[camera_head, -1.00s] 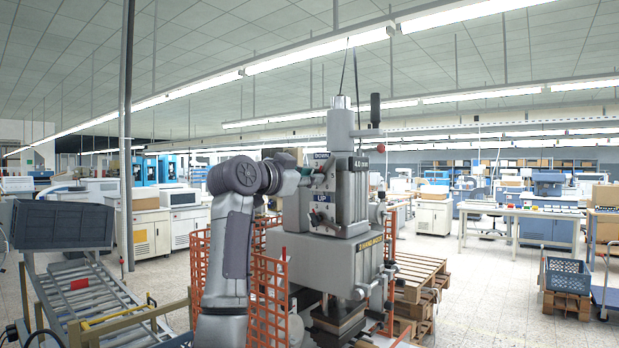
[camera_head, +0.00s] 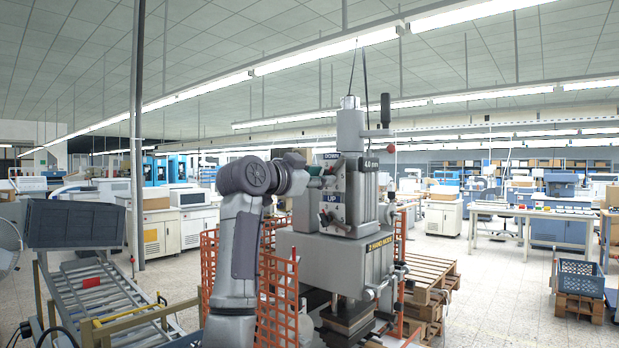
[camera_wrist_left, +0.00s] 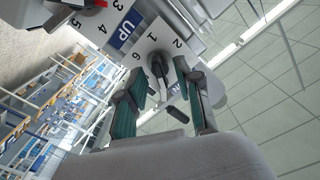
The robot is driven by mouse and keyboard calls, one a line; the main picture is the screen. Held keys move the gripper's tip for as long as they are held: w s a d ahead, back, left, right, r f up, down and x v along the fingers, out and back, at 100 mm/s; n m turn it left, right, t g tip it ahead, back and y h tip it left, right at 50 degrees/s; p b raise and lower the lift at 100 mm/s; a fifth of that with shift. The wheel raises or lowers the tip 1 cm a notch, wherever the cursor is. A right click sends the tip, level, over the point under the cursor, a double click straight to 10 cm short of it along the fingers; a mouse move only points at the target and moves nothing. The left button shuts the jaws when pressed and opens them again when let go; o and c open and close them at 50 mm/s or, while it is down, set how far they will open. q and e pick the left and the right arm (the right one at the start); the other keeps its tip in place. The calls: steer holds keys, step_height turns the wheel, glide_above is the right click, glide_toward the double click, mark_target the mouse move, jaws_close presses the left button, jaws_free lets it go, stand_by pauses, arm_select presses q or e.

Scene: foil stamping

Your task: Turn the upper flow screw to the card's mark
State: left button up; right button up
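The stamping machine (camera_head: 335,255) stands in the middle of the head view, with DOWN and UP labels on its upper front. My left gripper (camera_head: 318,182) is at the upper dial, above the UP label. In the left wrist view, the upper flow screw (camera_wrist_left: 157,66) is a dark knob on a white plate numbered 1, 2 and 6. The green-padded fingers of my left gripper (camera_wrist_left: 160,98) are apart on either side of it; contact is not clear. The lower dial (camera_wrist_left: 85,18) has a red part and numbers 3, 4, 5. My right gripper is not in view.
A 4.0 mm sign (camera_head: 371,163) is on the machine's top right. Orange mesh guards (camera_head: 278,300) stand beside my left arm. A roller conveyor (camera_head: 95,300) is at the left. Wooden pallets (camera_head: 428,275) are at the right.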

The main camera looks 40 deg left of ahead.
arm_select(q)
steer(key=s+a, duration=0.1)
steer(key=s, duration=1)
steer(key=shift+s, duration=0.4)
steer(key=shift+r, duration=0.1)
